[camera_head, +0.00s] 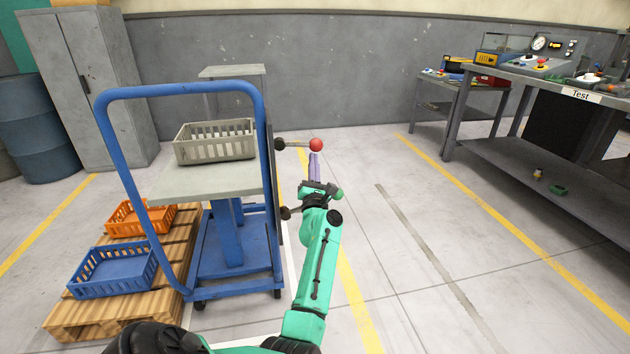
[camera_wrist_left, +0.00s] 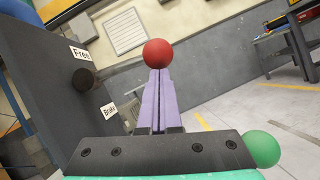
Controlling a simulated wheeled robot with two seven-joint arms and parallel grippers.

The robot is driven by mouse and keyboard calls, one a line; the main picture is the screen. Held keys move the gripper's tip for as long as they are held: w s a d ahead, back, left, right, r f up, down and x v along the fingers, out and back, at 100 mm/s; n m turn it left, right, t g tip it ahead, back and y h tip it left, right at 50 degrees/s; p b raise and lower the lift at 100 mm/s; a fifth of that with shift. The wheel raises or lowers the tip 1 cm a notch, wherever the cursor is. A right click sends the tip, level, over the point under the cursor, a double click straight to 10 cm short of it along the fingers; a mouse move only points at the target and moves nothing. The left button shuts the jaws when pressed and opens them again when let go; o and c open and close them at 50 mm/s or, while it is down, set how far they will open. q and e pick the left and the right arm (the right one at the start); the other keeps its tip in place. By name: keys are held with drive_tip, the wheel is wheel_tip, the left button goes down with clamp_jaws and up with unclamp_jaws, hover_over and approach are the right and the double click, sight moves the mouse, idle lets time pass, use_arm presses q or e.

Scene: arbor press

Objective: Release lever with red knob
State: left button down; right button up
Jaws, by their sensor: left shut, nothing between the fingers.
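The red knob (camera_head: 316,145) is on the end of a lever that sticks out sideways from a dark hub (camera_head: 279,144) on the blue cart's side panel. In the left wrist view the red knob (camera_wrist_left: 158,52) sits right at the fingertips, with the dark hub (camera_wrist_left: 83,79) to its left, between labels "Free" (camera_wrist_left: 80,53) and "Brake" (camera_wrist_left: 108,110). My left gripper (camera_head: 314,158) is shut and empty, its purple fingers pointing up just below the knob. I cannot tell whether they touch it. My right gripper is out of view.
A green knob (camera_head: 337,192) is close beside my left gripper; its rod is hidden. The blue cart (camera_head: 232,250) carries a grey crate (camera_head: 215,142). A pallet (camera_head: 115,310) with orange and blue crates stands left. Floor to the right is clear up to the benches.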

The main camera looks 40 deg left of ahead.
sight(317, 146)
use_arm(q)
drive_tip(key=r+n+g+y+b, duration=0.1)
drive_tip(key=n, duration=0.1)
drive_tip(key=r+n+g+y+b, duration=0.1)
drive_tip(key=n, duration=0.2)
drive_tip(key=w+r+n+g+y, duration=0.1)
drive_tip(key=n, duration=0.1)
drive_tip(key=shift+d+r+b, duration=0.3)
drive_tip(key=shift+r+b, duration=0.05)
drive_tip(key=shift+b, duration=0.05)
use_arm(e)
wheel_tip(317, 146, up, 7)
use_arm(q)
drive_tip(key=shift+s+a+r+n+g+y+b, duration=0.1)
drive_tip(key=shift+r+n+g+y+b, duration=0.2)
drive_tip(key=shift+r+n+g+b, duration=0.95)
drive_tip(key=shift+s+a+r+n+g+y, duration=0.25)
drive_tip(key=shift+r+n+g, duration=0.35)
drive_tip(key=shift+n, duration=1.4)
drive_tip(key=shift+d+r+n+g+y+b, duration=0.1)
drive_tip(key=shift+r+n+g+y+b, duration=0.25)
drive_tip(key=shift+r+n+g+b, duration=0.9)
use_arm(e)
drive_tip(key=w+a+f+n+t+y+p, duration=0.1)
drive_tip(key=w+a+f+t+y, duration=0.2)
drive_tip(key=a, duration=0.6)
drive_tip(key=shift+w+a+f+t+y, duration=0.2)
drive_tip(key=shift+w+f+t+y, duration=0.1)
drive_tip(key=shift+w+f+t, duration=0.85)
